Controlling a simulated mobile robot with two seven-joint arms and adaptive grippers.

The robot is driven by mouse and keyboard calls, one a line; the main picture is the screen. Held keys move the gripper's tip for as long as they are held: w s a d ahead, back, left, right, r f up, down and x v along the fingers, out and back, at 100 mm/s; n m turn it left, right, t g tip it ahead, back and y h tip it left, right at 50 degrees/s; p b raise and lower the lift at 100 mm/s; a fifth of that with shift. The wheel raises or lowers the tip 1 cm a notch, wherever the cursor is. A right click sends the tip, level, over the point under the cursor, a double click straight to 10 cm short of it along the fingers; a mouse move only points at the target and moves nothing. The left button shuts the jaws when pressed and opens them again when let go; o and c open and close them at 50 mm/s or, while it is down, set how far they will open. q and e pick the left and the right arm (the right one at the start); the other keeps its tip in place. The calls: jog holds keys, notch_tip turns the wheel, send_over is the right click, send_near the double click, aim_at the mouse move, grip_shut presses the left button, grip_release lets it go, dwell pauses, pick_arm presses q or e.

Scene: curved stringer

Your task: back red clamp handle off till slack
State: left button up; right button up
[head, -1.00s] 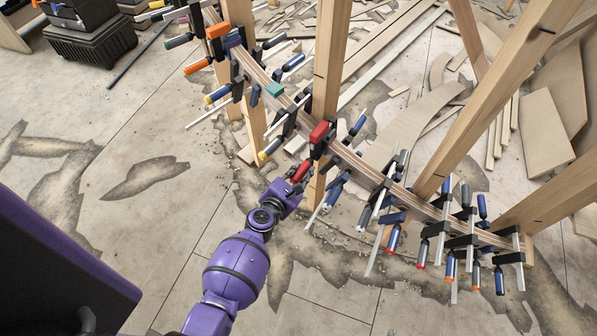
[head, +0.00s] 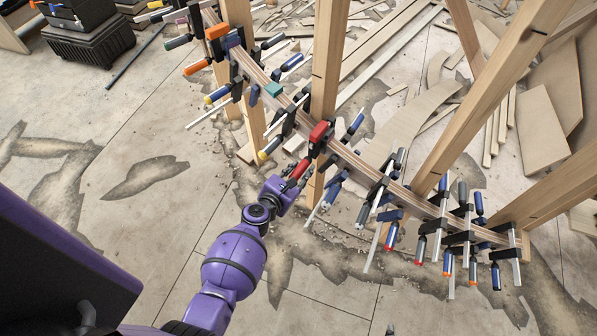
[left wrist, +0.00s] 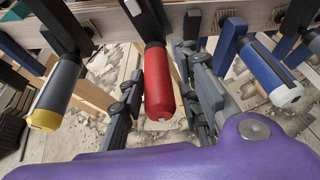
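The red clamp handle (head: 299,169) hangs from the clamp with the red block (head: 320,131) on the curved stringer (head: 352,158). In the left wrist view the red handle (left wrist: 158,85) points toward the camera. My left gripper (head: 288,185) is at the handle's lower end. In the left wrist view its grey fingers (left wrist: 162,62) stand on either side of the handle, with narrow gaps showing. The gripper looks open around it. The handle's far end, at the clamp, is partly hidden. My right gripper is not in view.
A yellow-tipped handle (left wrist: 55,92) hangs left of the red one and a blue handle (left wrist: 268,70) to its right. Wooden posts (head: 328,60) stand close behind the stringer. Open concrete floor (head: 130,235) lies in front.

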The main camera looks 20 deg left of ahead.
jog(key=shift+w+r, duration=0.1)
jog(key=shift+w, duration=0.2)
pick_arm(q)
jog(key=shift+s, duration=0.1)
jog(key=v, duration=1.2)
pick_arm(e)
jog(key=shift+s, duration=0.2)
pick_arm(q)
jog(key=s, duration=0.3)
jog(key=shift+a+b, duration=0.3)
jog(key=shift+a, duration=0.1)
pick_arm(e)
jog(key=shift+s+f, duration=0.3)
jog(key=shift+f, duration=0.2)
